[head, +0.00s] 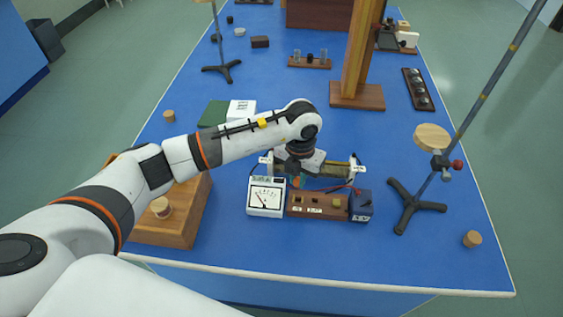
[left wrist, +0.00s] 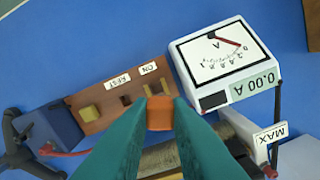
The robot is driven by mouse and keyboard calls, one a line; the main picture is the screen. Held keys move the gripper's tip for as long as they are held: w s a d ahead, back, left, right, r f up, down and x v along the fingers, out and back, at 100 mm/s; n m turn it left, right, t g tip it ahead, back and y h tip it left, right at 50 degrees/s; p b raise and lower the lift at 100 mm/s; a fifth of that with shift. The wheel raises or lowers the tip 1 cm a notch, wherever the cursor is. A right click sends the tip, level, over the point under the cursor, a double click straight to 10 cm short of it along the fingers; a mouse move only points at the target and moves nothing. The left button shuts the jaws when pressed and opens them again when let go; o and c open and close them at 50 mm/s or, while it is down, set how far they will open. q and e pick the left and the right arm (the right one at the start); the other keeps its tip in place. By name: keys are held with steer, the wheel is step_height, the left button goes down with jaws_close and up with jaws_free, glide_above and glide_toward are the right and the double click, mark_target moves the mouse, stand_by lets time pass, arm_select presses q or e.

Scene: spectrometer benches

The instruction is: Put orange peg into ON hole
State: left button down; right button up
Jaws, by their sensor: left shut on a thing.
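My left gripper (head: 297,183) is shut on the orange peg (left wrist: 160,113), which sits between its two teal fingertips (left wrist: 160,118) in the left wrist view. The wooden board (head: 325,212) lies just in front of the gripper in the head view. In the left wrist view its ON label (left wrist: 148,68) is beyond the peg, and the brass-edged ON hole (left wrist: 153,86) is partly hidden by the peg and fingers. A dark REST hole (left wrist: 125,99) is beside it, near the REST label (left wrist: 118,79). The peg appears above the board, apart from the hole. My right gripper is not in view.
An ammeter (head: 266,197) reading 0.00 A stands left of the board, and a dark blue box (head: 361,206) with a red wire stands right. A coil (head: 343,170) lies behind. A stand (head: 415,205) is farther right. The blue bench front is clear.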

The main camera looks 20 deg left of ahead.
arm_select(q)
steer(key=shift+d+f, duration=0.2)
steer(key=shift+d, duration=0.15)
steer(key=shift+d+f+b, duration=0.1)
steer(key=shift+f+b, duration=0.25)
steer(key=shift+b, duration=0.05)
steer(key=shift+f+b, duration=0.35)
steer(key=shift+f, duration=0.15)
steer(key=shift+f+b, duration=0.5)
steer(key=shift+f, duration=0.5)
steer(key=shift+f+b, duration=1.1)
steer(key=shift+f, duration=0.15)
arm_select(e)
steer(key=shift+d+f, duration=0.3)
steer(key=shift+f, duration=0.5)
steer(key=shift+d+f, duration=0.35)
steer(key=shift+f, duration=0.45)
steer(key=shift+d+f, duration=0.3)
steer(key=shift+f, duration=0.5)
arm_select(q)
steer(key=c, duration=1.3)
jaws_free()
